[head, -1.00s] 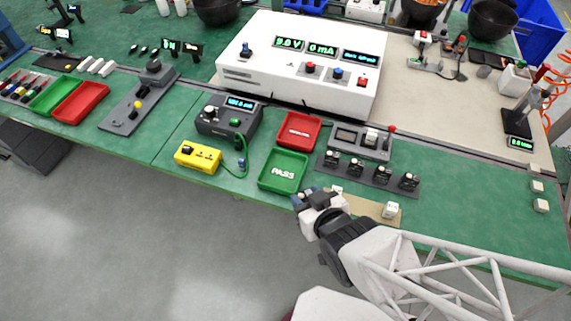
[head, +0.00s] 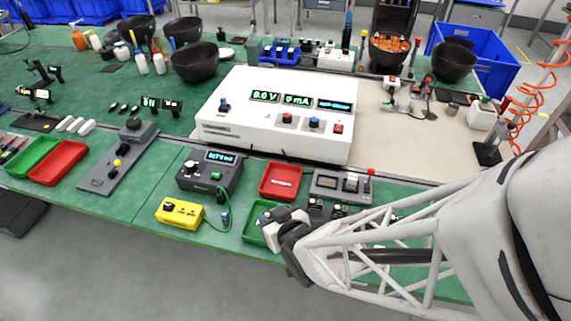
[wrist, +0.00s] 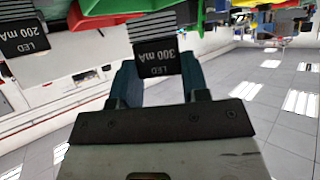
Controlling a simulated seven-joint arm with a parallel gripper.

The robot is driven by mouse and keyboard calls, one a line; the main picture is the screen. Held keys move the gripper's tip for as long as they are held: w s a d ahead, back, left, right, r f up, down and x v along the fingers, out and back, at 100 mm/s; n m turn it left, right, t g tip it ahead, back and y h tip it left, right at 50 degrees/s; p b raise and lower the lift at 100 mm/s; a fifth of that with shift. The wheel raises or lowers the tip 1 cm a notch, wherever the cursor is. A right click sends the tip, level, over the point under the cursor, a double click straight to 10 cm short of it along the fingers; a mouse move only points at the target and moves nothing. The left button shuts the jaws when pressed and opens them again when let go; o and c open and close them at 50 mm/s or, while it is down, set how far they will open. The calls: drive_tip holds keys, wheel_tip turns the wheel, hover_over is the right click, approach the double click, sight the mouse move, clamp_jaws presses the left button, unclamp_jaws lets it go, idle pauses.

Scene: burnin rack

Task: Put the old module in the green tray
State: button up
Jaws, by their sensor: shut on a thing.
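My gripper (head: 270,217) is over the right part of the green PASS tray (head: 251,236) at the table's front edge, and covers much of it. In the wrist view my gripper (wrist: 158,80) has its two blue fingers shut on a black module (wrist: 155,58) marked "LED 300 mA", with grey fins. In the head view the module is hidden or too small to make out. I cannot tell the module's height above the tray.
A red tray (head: 281,181) lies just behind the green one. A yellow box (head: 180,215) with a green cable stands to the left. A grey tester (head: 340,186) is to the right. Another module (wrist: 22,35), marked "LED 200 mA", shows in the wrist view.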

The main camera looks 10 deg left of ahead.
drive_tip(key=shift+w+a+f, duration=0.1)
drive_tip(key=shift+w+a, duration=0.55)
drive_tip(key=shift+w, duration=0.05)
drive_tip(key=shift+w+a, duration=0.15)
drive_tip(key=shift+w, duration=0.05)
drive_tip(key=shift+w+a+f, duration=0.15)
drive_tip(key=shift+f, duration=1.65)
drive_tip(key=shift+f, duration=0.1)
drive_tip(key=o, duration=0.9)
